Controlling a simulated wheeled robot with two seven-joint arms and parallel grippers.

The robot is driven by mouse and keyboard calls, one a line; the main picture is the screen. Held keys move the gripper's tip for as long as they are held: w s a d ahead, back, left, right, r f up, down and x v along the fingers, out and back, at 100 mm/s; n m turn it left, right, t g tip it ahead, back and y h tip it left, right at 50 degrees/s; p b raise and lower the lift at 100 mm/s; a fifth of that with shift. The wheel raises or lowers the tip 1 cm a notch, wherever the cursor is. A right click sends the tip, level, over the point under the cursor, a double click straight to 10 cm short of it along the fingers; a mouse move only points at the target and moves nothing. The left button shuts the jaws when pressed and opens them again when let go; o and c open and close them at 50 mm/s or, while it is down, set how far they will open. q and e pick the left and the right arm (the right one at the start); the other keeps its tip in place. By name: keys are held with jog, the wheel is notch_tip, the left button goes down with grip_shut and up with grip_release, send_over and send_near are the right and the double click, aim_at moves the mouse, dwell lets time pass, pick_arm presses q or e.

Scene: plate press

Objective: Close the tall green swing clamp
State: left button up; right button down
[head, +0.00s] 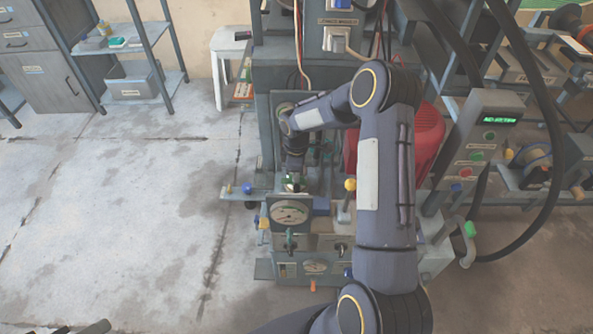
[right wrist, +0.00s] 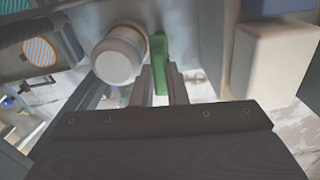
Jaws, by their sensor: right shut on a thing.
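The green swing clamp's handle (right wrist: 159,62) stands upright in the right wrist view, between the two fingers of my right gripper (right wrist: 160,80). The fingers are shut on it. In the head view my right gripper (head: 292,182) reaches down at the press, behind the round gauge, with a bit of green at its tips. My forearm and the gripper hide most of the clamp there, so how far it is swung cannot be told. My left gripper does not show clearly in either view.
A round white-faced gauge (head: 290,213) stands just in front of the gripper. A yellow-knobbed lever (head: 349,187) and a red rounded housing (head: 425,140) are to the right. In the right wrist view a pale cylinder (right wrist: 118,58) is close beside the handle.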

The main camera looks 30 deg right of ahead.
jog(key=shift+n, duration=0.7)
jog(key=c, duration=1.4)
grip_release()
jog(key=shift+c, duration=0.2)
jog(key=shift+r, duration=0.15)
notch_tip(320, 180, up, 8)
jog(key=shift+f+p, duration=0.2)
jog(key=shift+p, duration=0.75)
